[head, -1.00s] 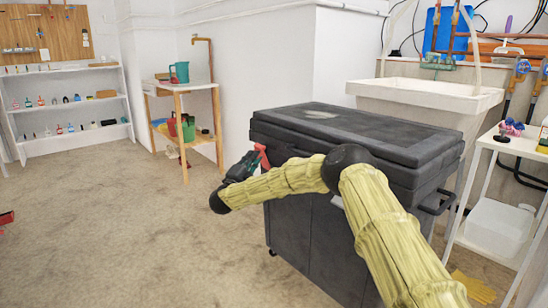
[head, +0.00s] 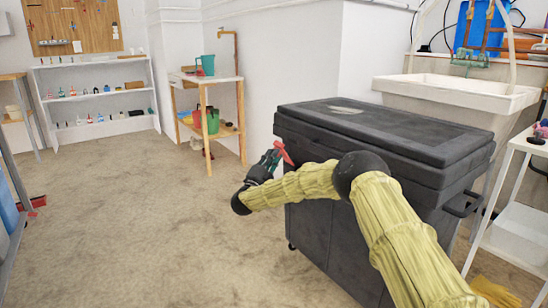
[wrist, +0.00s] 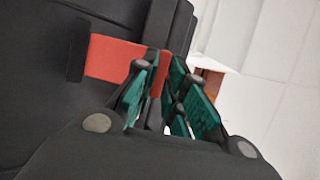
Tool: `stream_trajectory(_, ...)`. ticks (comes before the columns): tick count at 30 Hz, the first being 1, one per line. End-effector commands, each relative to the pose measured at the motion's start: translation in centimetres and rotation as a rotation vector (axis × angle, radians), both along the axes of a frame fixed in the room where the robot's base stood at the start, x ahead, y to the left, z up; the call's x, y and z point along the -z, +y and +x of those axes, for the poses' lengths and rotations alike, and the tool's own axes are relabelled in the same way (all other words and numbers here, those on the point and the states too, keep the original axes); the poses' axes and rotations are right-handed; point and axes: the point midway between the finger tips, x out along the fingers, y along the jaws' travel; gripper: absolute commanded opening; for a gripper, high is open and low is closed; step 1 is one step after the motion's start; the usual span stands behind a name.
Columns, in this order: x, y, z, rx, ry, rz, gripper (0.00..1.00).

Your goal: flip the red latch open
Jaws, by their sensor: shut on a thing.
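The red latch (head: 284,152) shows at the upper left corner of the dark grey wheeled chest (head: 335,235). My gripper (head: 274,157) is at the latch, on the chest's left side. In the wrist view the latch (wrist: 112,58) is a flat red strip running from a dark mount to my gripper (wrist: 172,98). Its end is between the green-padded fingers, which are shut on it. The fingers hide part of that end. The chest's lid (head: 390,128) looks closed.
A white sink (head: 450,92) stands behind the chest, and a white side table (head: 535,150) is at the right. A small wooden-legged table (head: 205,78) is by the wall. Open floor (head: 120,220) lies to the left.

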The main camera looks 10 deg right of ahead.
Motion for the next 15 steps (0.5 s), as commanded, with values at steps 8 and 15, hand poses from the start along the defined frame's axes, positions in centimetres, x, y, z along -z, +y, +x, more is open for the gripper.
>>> stream_trajectory(8, 0.73, 0.01, -0.09, -0.001, 0.008, 0.003, 0.0)
stream_trajectory(15, 0.6, -0.04, -0.08, -0.001, 0.007, 0.002, 0.33)
